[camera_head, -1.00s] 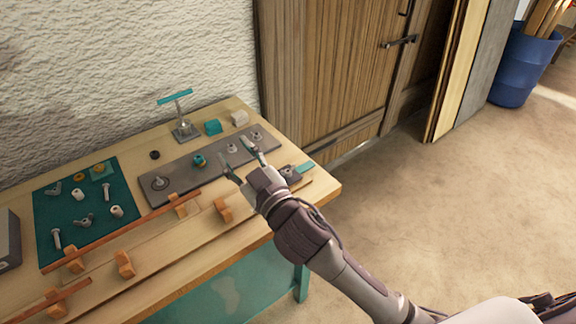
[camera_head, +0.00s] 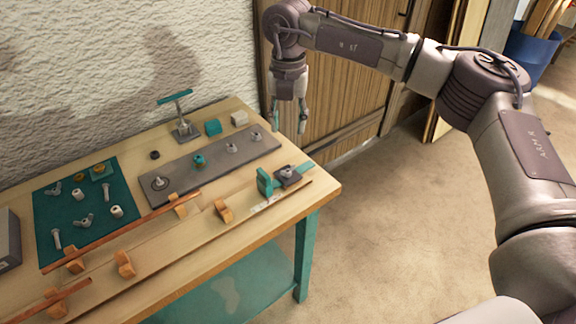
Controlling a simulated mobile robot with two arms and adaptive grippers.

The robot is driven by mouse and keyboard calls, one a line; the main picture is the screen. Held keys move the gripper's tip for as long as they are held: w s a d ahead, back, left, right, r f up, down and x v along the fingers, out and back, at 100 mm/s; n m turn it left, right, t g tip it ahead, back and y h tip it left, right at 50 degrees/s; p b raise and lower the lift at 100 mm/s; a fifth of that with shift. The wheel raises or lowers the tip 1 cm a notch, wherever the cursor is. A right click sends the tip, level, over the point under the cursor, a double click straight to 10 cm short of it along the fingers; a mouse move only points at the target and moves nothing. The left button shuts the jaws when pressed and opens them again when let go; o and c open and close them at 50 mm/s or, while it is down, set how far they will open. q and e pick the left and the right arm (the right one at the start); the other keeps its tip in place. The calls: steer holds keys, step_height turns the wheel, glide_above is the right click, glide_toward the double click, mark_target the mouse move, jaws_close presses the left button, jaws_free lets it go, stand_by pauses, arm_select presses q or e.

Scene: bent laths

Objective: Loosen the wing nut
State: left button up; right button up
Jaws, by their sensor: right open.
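A grey metal plate (camera_head: 213,165) lies on the bench with several bolts standing in a row along it. One bolt carries a teal and brass fitting (camera_head: 199,161); the others hold small grey pieces, too small to tell which is a wing nut. Two winged grey pieces lie loose on the green mat, one near its front (camera_head: 84,222) and one near its back left (camera_head: 55,189). My right gripper (camera_head: 289,129) is open and empty, pointing down beyond the plate's right end, apart from it. My left gripper is out of view.
A teal T-handled stand (camera_head: 183,128), a teal block (camera_head: 213,127) and a pale block (camera_head: 239,118) stand behind the plate. A teal and dark clamp (camera_head: 287,175) sits at the right front. Laths on wooden blocks (camera_head: 223,210) line the front. A wooden door (camera_head: 335,75) stands behind.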

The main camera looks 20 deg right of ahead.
mark_target(288, 171)
step_height(288, 171, down, 14)
steer(key=shift+r+p, duration=0.1)
steer(key=shift+p, duration=1.1)
steer(key=shift+a, duration=0.1)
jaws_close()
